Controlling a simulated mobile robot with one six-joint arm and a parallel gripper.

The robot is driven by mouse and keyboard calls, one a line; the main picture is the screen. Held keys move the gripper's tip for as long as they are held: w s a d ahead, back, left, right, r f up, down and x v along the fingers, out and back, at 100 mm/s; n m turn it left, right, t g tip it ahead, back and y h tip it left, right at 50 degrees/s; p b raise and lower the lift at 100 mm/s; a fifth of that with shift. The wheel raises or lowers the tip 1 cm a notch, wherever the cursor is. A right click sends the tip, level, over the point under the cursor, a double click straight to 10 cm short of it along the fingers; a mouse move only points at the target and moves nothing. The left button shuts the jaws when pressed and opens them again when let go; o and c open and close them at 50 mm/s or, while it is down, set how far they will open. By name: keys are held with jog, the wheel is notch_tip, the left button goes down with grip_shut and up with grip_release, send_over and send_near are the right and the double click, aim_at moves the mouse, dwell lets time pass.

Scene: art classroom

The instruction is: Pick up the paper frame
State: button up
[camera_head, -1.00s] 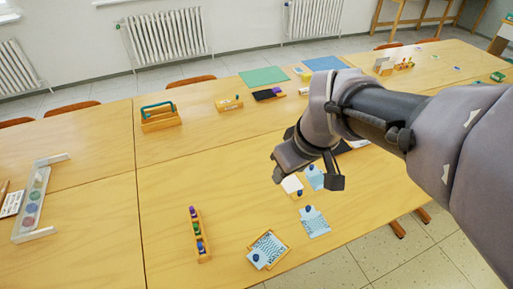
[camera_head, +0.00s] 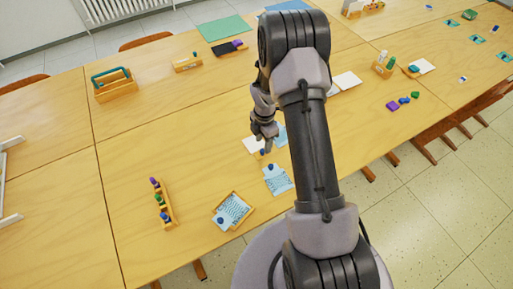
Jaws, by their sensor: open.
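A small wooden frame (camera_head: 245,201), which I take to be the paper frame, lies near the front edge of the table (camera_head: 130,230). A blue-and-white patterned paper (camera_head: 236,208) and a dark blue knob-like piece (camera_head: 220,219) lie in it. My gripper (camera_head: 264,148) is open and empty, pointing down, up and to the right of the frame in the picture. It is apart from the frame. My gripper partly covers white and blue papers behind it. Its height above the table is hard to tell.
A blue patterned sheet (camera_head: 278,180) lies right of the frame. A wooden rack with coloured pieces (camera_head: 168,208) stands to its left. A toolbox-like caddy (camera_head: 113,88) stands farther back. The table's left middle is clear.

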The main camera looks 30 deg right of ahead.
aim_at(262, 150)
jog(key=f, duration=0.1)
jog(key=f+b, duration=0.1)
jog(key=f, duration=0.1)
jog(key=f+b, duration=0.1)
jog(key=f, duration=0.1)
jog(key=shift+w+f, duration=0.2)
jog(key=shift+w, duration=0.05)
jog(key=shift+r, duration=0.1)
grip_shut()
